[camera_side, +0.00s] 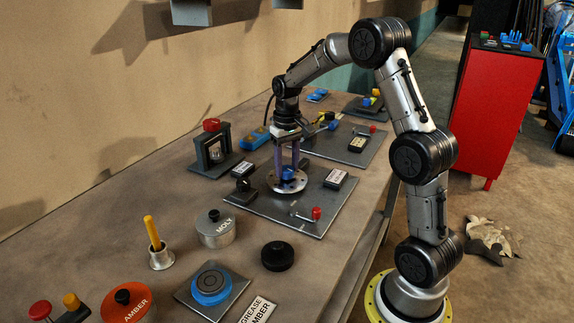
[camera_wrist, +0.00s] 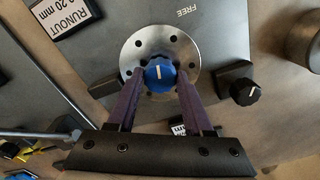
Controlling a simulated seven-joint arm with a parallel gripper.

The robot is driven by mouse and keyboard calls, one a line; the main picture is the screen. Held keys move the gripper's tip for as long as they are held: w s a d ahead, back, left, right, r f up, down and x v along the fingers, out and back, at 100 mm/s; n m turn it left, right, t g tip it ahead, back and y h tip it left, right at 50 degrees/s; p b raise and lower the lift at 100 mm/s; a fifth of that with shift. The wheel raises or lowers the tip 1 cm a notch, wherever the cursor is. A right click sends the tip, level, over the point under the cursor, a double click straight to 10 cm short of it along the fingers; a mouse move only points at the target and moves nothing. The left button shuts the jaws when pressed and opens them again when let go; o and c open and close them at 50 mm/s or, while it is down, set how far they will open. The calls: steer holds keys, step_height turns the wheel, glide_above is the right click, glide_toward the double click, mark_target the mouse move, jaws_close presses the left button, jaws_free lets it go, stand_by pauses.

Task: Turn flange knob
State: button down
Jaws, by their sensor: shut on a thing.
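The flange knob (camera_wrist: 160,75) is blue with a white mark line and sits at the centre of a round silver flange (camera_wrist: 178,48) with holes. In the side view the blue knob (camera_side: 288,174) is low between my fingers on the flange (camera_side: 275,187). My gripper (camera_wrist: 160,83) has purple fingers, one on each side of the knob, and is shut on it. In the side view my gripper (camera_side: 288,168) points straight down over the flange. The white mark points away from my palm in the wrist view. The fingertips partly hide the knob's sides.
The flange sits on a grey plate (camera_side: 265,208) with a red-handled lever (camera_side: 316,213) and a label block (camera_side: 336,179). A black knob (camera_wrist: 245,91) stands beside the flange. A red-topped stand (camera_side: 211,125), a MOLY tin (camera_side: 216,236) and an AMBER tin (camera_side: 128,308) are nearby.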

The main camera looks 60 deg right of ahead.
mark_target(287, 168)
steer(key=shift+n, duration=0.4)
steer(key=shift+c, duration=1.5)
jaws_free()
steer(key=shift+r, duration=0.1)
step_height(287, 168, up, 14)
